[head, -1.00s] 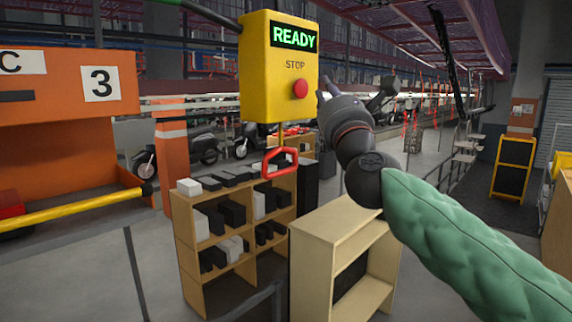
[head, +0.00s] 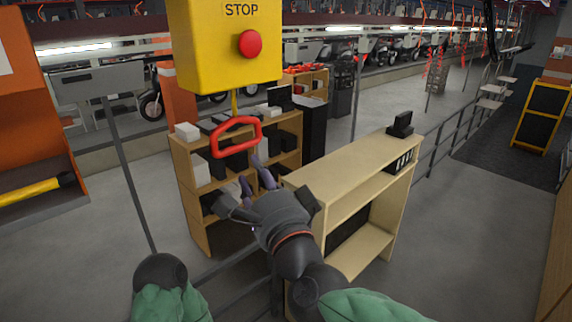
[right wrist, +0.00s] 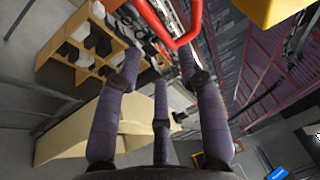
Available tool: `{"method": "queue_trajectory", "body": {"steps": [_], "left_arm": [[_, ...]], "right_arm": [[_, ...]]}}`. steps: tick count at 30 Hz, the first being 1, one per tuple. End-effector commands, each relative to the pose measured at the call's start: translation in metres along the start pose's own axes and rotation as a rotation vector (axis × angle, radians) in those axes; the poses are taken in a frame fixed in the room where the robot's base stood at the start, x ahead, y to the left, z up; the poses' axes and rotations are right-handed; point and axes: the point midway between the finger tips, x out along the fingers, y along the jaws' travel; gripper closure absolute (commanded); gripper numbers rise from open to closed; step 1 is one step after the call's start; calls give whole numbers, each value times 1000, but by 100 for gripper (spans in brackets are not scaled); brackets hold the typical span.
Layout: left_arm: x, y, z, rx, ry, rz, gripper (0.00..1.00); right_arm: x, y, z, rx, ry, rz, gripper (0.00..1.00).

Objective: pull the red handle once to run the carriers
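The red handle (head: 236,150) is a closed red loop that hangs on a short yellow rod under the yellow control box (head: 222,55). My right gripper (head: 252,182) is just below the handle in the head view, its fingers pointing up towards it. In the right wrist view the handle (right wrist: 157,27) shows at the top, ahead of the spread fingers (right wrist: 160,62). The gripper is open and empty, and I see no clear contact with the handle. The box has a red button and the word STOP; its upper part is cut off. My left gripper is not in view.
A wooden shelf (head: 350,175) stands low to the right of my right gripper. Another shelf (head: 190,205) with black and white boxes stands behind the handle. Grey railings (head: 130,180) and an orange unit (head: 40,150) are at left.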

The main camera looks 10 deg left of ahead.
Motion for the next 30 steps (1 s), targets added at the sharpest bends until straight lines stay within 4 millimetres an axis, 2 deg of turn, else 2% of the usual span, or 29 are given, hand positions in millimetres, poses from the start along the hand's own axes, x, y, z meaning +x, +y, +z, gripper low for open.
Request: {"method": "queue_trajectory", "body": {"steps": [5, 12, 18, 24, 30], "left_arm": [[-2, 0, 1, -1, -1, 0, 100], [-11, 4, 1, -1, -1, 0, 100], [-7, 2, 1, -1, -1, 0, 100], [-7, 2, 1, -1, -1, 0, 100], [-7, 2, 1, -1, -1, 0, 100]], "right_arm": [[16, 2, 2, -12, -3, 4, 61], [61, 2, 2, -11, -2, 4, 61], [86, 3, 2, -8, -2, 3, 61], [98, 1, 1, -8, -1, 0, 61], [99, 0, 1, -8, -1, -1, 61]]}}
